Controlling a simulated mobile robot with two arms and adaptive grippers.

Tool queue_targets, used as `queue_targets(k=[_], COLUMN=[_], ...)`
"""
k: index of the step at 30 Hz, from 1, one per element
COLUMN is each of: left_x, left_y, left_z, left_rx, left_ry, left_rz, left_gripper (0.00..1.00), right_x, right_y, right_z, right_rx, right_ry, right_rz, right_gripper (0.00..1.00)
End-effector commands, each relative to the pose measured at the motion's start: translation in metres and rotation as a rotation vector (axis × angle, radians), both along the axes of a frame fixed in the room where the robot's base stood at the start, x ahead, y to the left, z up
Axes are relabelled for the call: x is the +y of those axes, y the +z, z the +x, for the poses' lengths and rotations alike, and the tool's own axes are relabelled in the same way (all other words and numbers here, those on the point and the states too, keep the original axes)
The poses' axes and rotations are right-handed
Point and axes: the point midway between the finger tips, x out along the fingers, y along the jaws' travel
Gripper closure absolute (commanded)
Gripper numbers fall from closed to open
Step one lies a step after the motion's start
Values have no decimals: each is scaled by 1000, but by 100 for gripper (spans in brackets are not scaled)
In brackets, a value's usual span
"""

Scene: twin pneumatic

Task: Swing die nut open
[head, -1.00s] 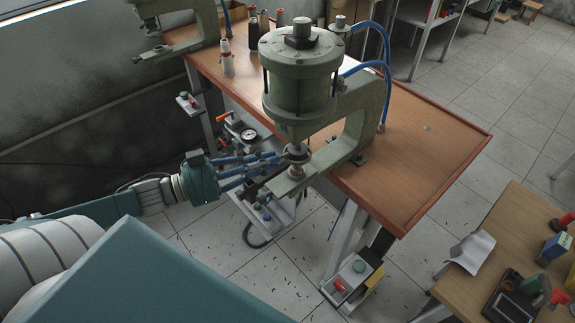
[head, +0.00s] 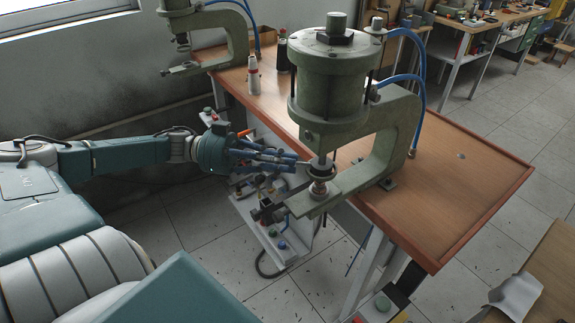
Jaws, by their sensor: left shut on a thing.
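A green pneumatic press (head: 335,78) stands at the front edge of the wooden bench, with its lower arm reaching out past the edge. The die nut appears to be the dark ring (head: 320,170) with a pale centre, under the press cylinder and above a small metal post (head: 318,188). My left gripper (head: 304,167) comes in from the left with its blue fingers at the ring's left side. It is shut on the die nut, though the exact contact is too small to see. My right gripper is out of view.
A second green press (head: 205,20) stands at the back left, with spools (head: 254,75) between the two. A shelf with a gauge and knobs (head: 275,235) hangs below the bench. Blue hoses (head: 420,75) run behind the press. The bench's right part (head: 450,190) is mostly clear.

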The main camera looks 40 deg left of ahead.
Motion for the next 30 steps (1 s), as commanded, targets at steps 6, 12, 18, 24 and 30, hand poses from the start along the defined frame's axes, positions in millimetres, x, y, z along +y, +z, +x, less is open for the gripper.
queue_targets(k=[6,12,18,24,30], left_x=[0,0,0,4,27], left_y=[3,3,2,0,-1], left_z=[1,1,1,-2,-13], left_rx=[-5,-5,-4,0,4], left_ry=[0,0,0,1,1], left_rz=[-2,-2,0,2,5], left_gripper=[100,69,68,68,68], right_x=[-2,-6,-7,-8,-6], right_y=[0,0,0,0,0], right_z=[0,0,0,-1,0], right_rx=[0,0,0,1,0], right_ry=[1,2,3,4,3], right_rz=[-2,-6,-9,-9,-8], right_gripper=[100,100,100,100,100])
